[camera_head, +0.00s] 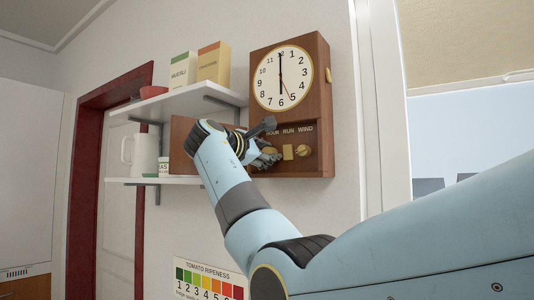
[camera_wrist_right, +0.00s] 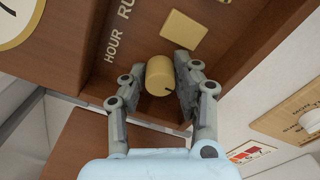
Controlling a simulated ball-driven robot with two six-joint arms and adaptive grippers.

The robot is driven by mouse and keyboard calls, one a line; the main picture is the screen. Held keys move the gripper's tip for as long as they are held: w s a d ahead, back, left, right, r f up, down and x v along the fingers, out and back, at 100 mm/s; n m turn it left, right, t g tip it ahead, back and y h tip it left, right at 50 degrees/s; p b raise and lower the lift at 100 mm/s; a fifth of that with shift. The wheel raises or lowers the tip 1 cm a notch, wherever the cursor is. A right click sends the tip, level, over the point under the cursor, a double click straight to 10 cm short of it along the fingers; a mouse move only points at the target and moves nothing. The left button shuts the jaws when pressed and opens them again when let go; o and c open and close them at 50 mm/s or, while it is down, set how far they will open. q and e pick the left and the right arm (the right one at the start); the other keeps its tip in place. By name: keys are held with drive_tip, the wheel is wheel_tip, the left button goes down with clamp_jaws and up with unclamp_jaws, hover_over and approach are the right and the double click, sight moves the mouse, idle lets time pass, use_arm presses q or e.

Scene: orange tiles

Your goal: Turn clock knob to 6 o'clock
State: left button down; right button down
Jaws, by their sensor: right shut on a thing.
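The wooden wall clock (camera_head: 319,110) has a white dial (camera_head: 268,80). One black hand points up at 12, another points down at 6, and a thin red hand points near 5. Below the dial is a recess labelled HOUR, RUN, WIND. My right gripper (camera_head: 266,157) reaches into its left part. In the right wrist view, my gripper's fingers (camera_wrist_right: 153,88) are shut on the round brass hour knob (camera_wrist_right: 159,76), whose face shows a dark line. The arm and gripper partly hide the knob in the head view. My left gripper is in neither view.
A square brass plate (camera_head: 288,152) and a brass winding knob (camera_head: 303,151) sit to the right in the recess. The shelf (camera_head: 193,102) left of the clock holds boxes and a red bowl (camera_head: 153,91). A white jug (camera_head: 139,155) stands below.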

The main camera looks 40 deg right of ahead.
drive_tip(key=shift+f, duration=0.15)
drive_tip(key=c, duration=1.3)
unclamp_jaws()
drive_tip(key=shift+o, duration=0.2)
drive_tip(key=shift+a, duration=0.1)
drive_tip(key=v, duration=1.2)
